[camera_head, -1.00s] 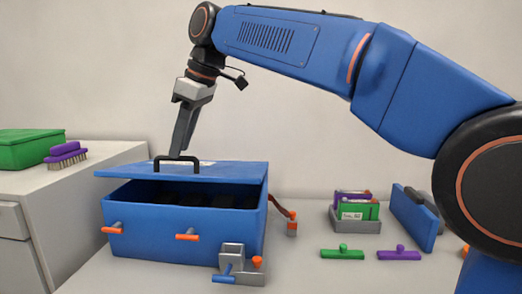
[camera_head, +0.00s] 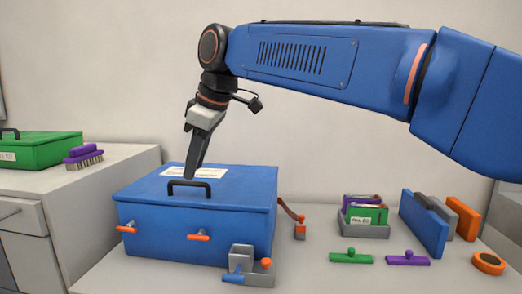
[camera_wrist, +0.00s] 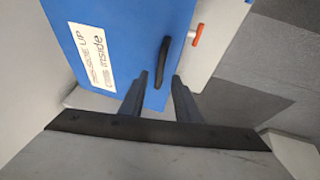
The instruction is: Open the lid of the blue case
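The blue case (camera_head: 160,235) stands on the bench with its lid (camera_head: 235,185) down and no gap showing. A black handle (camera_head: 189,184) is on the lid near the front edge, and shows in the wrist view (camera_wrist: 163,62). Two orange-handled latches (camera_head: 198,237) stick out from the front. My gripper (camera_head: 191,176) points down at the handle from above. In the wrist view its two fingers (camera_wrist: 162,76) are apart, with the handle lying in line with the gap, just about at the fingertips. They are not closed on it.
A small grey fixture (camera_head: 243,262) sits at the case's front right corner. To the right are a tray of green and purple packs (camera_head: 366,215), green and purple handled tools (camera_head: 408,258) and upright panels (camera_head: 422,225). A green case (camera_head: 45,152) and a brush (camera_head: 84,156) stand on the left cabinet.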

